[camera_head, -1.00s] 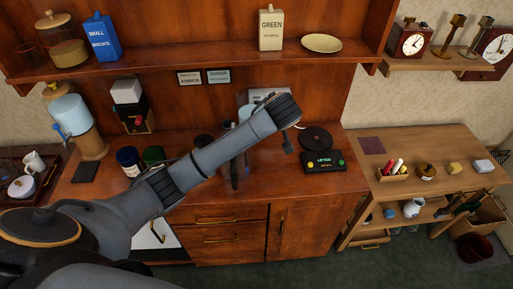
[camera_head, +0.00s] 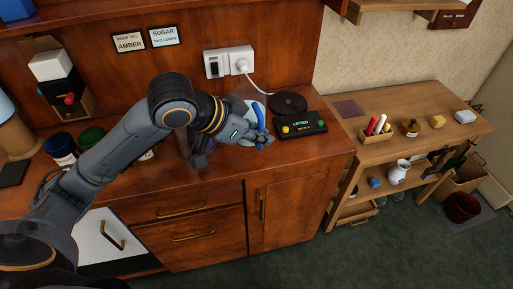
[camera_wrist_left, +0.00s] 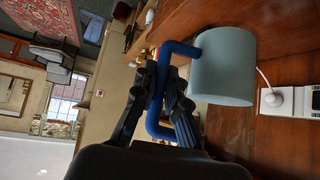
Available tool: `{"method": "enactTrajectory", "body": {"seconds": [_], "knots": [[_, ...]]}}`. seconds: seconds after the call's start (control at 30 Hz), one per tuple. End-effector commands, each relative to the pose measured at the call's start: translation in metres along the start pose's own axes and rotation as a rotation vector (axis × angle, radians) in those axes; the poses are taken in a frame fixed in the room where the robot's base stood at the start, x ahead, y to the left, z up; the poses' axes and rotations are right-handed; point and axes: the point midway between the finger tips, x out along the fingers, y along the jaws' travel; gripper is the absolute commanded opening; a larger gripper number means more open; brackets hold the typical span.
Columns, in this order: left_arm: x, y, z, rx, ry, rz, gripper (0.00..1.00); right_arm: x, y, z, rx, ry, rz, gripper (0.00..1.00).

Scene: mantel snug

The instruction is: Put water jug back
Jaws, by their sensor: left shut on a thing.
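The water jug is pale blue with a dark blue handle. In the head view the jug (camera_head: 246,113) is partly hidden behind my left gripper (camera_head: 262,138), above the counter left of a round black base (camera_head: 288,102). In the left wrist view the jug (camera_wrist_left: 224,66) is clear, and the fingers of my left gripper (camera_wrist_left: 163,92) are shut around its handle (camera_wrist_left: 182,49). The black panel (camera_head: 300,124) in front of the base reads "LIFTED". I cannot tell how high the jug is above the counter. My right gripper is not in view.
A white wall socket (camera_head: 229,61) with a plug and cord is behind the jug. Blue and green jars (camera_head: 60,148) stand on the counter at left. A wooden side table (camera_head: 430,128) with small items is at right.

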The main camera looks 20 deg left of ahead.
Motion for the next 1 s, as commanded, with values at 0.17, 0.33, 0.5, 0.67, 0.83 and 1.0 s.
{"method": "enactTrajectory", "body": {"seconds": [0.17,0.33,0.5,0.67,0.83,1.0], "knots": [[-0.002,0.014,0.01,0.057,0.008,0.052,0.0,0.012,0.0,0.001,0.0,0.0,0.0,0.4],[0.012,-0.003,0.009,0.059,0.006,0.062,0.0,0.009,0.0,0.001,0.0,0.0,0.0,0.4],[0.038,-0.036,0.005,0.057,0.007,0.06,0.0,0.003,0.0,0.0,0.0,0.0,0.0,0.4],[0.066,-0.063,0.007,0.058,0.005,0.062,0.0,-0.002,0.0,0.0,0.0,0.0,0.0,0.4],[0.095,-0.081,0.019,0.059,0.007,0.062,0.0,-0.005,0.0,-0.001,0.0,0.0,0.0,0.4],[0.11,-0.092,0.025,0.061,0.009,0.06,0.0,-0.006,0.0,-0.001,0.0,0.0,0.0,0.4]]}}
